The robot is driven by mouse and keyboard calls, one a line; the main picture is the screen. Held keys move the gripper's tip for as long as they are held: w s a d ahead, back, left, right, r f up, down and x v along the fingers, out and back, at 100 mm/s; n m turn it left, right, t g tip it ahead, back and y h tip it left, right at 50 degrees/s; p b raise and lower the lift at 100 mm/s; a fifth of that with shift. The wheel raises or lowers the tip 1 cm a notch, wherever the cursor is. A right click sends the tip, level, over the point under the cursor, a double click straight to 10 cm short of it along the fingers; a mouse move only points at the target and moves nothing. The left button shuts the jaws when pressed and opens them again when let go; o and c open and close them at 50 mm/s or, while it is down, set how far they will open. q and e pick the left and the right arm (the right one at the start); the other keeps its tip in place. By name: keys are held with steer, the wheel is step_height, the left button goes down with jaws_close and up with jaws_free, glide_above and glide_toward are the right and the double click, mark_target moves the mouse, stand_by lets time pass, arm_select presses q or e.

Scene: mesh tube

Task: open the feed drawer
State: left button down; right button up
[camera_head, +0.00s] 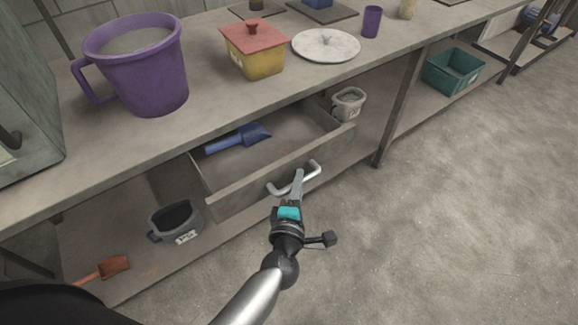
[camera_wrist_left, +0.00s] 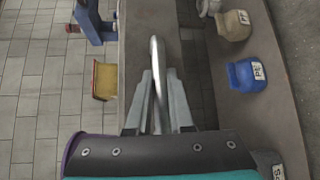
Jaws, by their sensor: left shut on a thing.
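The feed drawer (camera_head: 240,196) is pulled out from under the bench top, and its inside shows. A blue scoop (camera_head: 238,138) lies in it. A bent metal bar handle (camera_head: 312,174) is on the drawer front. My left gripper (camera_head: 298,180) is shut on this handle, in front of the drawer. In the left wrist view the handle (camera_wrist_left: 157,55) runs between the two fingers of the left gripper (camera_wrist_left: 160,95). The fingers hide part of the handle. My right gripper is not in view.
On the bench are a big purple jug (camera_head: 140,75), a yellow box with a red lid (camera_head: 255,50), a white round lid (camera_head: 325,45) and a purple cup (camera_head: 371,22). A grey bucket (camera_head: 176,222) and an orange scoop (camera_head: 110,268) are below. The floor at right is clear.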

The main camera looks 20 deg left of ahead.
arm_select(q)
steer(key=shift+s+d, duration=0.65)
steer(key=shift+d, duration=0.15)
steer(key=shift+s+d, duration=0.6)
steer(key=shift+d, duration=0.2)
steer(key=c, duration=0.8)
jaws_free()
